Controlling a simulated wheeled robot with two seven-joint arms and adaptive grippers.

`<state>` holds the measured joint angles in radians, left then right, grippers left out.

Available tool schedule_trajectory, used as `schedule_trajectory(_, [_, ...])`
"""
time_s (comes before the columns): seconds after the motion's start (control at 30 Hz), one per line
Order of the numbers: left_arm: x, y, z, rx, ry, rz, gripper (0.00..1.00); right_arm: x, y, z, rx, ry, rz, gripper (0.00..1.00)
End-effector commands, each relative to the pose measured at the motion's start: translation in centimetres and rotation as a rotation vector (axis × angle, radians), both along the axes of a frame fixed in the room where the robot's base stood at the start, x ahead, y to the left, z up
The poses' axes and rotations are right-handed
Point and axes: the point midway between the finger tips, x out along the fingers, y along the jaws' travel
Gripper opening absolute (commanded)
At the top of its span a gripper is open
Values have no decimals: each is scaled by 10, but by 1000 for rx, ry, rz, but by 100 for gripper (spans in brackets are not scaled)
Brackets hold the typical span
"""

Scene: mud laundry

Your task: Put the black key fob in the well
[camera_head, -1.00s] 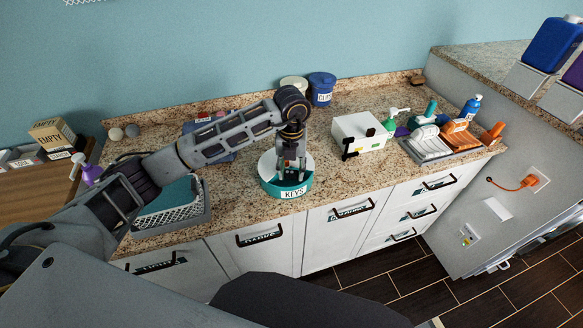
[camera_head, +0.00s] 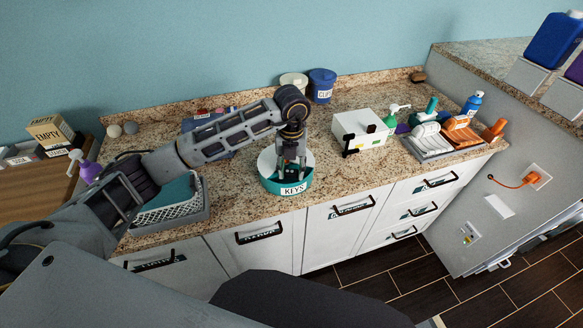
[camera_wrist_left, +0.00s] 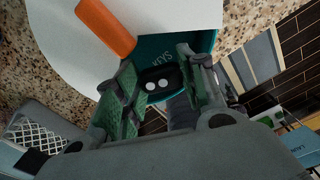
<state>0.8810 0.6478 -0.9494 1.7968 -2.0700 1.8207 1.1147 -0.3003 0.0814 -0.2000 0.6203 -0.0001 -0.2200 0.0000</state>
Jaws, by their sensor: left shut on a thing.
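A round key dish (camera_head: 293,188) labelled KEYS stands near the counter's front edge, with a teal front and a flat white part behind. It also shows in the left wrist view (camera_wrist_left: 70,55). The teal part holds the well (camera_wrist_left: 200,42), partly hidden by my gripper. My left gripper (camera_head: 290,168) points down over it, and shows in the left wrist view (camera_wrist_left: 157,66). It is shut on the black key fob (camera_wrist_left: 158,82), which has pale round buttons, at the well. I cannot tell whether the fob touches the bottom. My right gripper is not in view.
An orange object (camera_wrist_left: 105,27) lies over the dish's white part. A white box (camera_head: 360,130) and a tray of bottles and brushes (camera_head: 440,150) stand to the right. A grey basket (camera_head: 172,212) is at the left. Blue (camera_head: 321,87) and cream tubs stand behind.

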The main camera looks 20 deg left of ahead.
Motion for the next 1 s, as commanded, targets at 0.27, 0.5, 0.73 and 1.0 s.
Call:
schedule_trajectory(0.27, [0,0,1,0,0,0,62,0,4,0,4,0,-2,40])
schedule_trajectory(0.5, [0,0,0,1,1,0,62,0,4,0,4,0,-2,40])
schedule_trajectory(0.73, [0,0,3,1,1,0,62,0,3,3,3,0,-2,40])
schedule_trajectory(1.0, [0,0,15,0,1,0,62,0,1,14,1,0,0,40])
